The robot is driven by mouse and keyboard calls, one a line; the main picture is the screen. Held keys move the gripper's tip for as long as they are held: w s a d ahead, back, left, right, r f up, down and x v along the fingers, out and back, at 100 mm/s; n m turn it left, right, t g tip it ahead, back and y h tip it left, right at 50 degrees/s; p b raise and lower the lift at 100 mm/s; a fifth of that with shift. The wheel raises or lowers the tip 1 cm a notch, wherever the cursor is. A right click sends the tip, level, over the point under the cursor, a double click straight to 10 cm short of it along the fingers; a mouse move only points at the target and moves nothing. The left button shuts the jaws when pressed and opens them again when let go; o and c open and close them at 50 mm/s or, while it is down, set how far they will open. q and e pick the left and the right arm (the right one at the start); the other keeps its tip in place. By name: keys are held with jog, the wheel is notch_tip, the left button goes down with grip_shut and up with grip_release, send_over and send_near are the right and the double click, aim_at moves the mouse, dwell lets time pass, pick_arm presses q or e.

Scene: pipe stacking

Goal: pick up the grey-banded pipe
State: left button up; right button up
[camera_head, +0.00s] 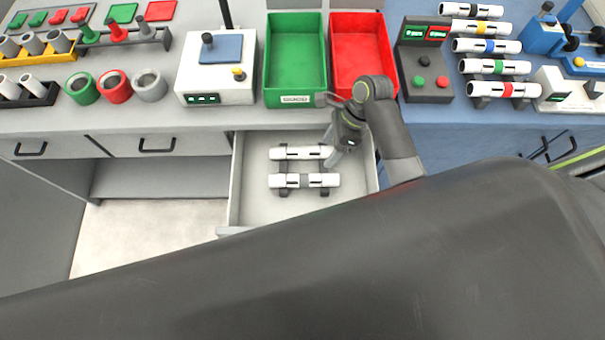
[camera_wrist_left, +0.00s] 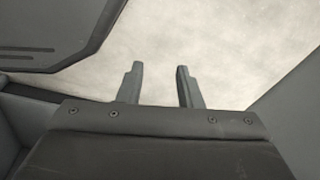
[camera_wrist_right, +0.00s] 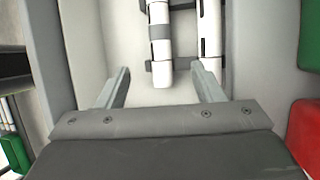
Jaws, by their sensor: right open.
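The grey-banded pipe (camera_head: 291,181) is white with dark marks and a grey middle band. It lies level on dark supports in the open drawer (camera_head: 237,185), nearer its front. In the right wrist view the pipe (camera_wrist_right: 160,50) runs away from my right gripper (camera_wrist_right: 161,72). Its near end appears between the open, empty fingers; the height gap is unclear. In the head view my right gripper (camera_head: 332,150) is over the drawer's right part. My left gripper (camera_wrist_left: 160,72) is open and empty above a pale floor; its fingers do not show in the head view.
A second white pipe (camera_head: 295,152) lies behind, parallel, in the drawer. A green bin (camera_head: 296,60) and a red bin (camera_head: 358,45) stand on the counter behind. Several banded pipes lie on a rack at the right. The drawer walls are close around the right gripper.

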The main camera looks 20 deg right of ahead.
send_near(307, 177)
jog(key=shift+x, duration=1.05)
jog(key=x, duration=0.3)
jog(key=shift+d+b, duration=0.15)
jog(key=shift+b, duration=0.2)
jog(key=shift+f, duration=0.15)
jog(key=shift+s+a+f, duration=0.1)
jog(key=shift+a+f, duration=0.15)
jog(key=shift+f, duration=0.05)
jog(key=x, duration=0.3)
jog(key=shift+a+f, duration=0.1)
jog(key=shift+f, duration=0.15)
jog(key=shift+a+f, duration=0.2)
jog(key=shift+f, duration=0.15)
pick_arm(q)
jog(key=shift+s+f, duration=0.6)
jog(key=shift+f, duration=0.05)
